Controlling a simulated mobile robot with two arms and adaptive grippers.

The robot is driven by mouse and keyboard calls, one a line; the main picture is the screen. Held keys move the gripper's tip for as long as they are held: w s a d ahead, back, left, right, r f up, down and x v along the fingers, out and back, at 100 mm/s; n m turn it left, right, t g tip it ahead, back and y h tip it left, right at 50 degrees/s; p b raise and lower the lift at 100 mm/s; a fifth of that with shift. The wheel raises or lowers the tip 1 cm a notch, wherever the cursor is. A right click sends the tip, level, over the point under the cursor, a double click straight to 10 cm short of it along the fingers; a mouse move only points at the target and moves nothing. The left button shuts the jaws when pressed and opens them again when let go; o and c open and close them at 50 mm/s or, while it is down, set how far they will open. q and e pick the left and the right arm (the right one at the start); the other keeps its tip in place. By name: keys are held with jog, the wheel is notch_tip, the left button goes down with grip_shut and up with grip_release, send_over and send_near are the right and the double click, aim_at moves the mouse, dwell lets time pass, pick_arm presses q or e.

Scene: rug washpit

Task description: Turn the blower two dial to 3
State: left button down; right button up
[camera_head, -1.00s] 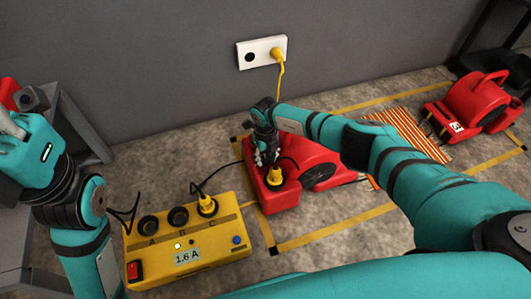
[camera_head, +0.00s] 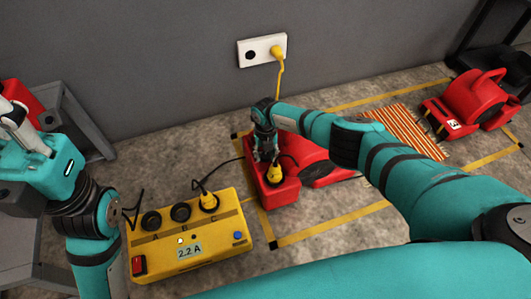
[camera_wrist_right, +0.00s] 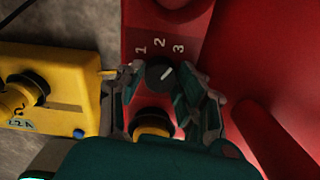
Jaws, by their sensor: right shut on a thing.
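The near red blower (camera_head: 282,195) stands on the floor by the wall, and my right gripper (camera_head: 265,155) is over its end panel. In the right wrist view the dark round dial (camera_wrist_right: 160,73) sits between the fingertips of my right gripper (camera_wrist_right: 168,88), which is shut on it. The dial's white pointer line slants up and right toward the printed 3 (camera_wrist_right: 179,48). The printed 1 and 2 lie left of that. My left gripper (camera_head: 18,125) is raised at the far left, away from the blower; its finger gap is unclear.
A yellow power box (camera_head: 190,265) reads 2.2 A, with a plug in socket C. A yellow plug (camera_head: 275,174) sits in the near blower. Another red blower (camera_head: 475,103) stands at the right beyond an orange striped rug (camera_head: 405,130). A wall socket (camera_head: 250,55) holds a plug.

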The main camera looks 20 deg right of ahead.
aim_at(266, 155)
jog(key=shift+w, duration=0.1)
jog(key=o, duration=0.9)
jog(key=shift+r, duration=0.15)
notch_tip(266, 155, up, 12)
jog(key=shift+f, duration=0.15)
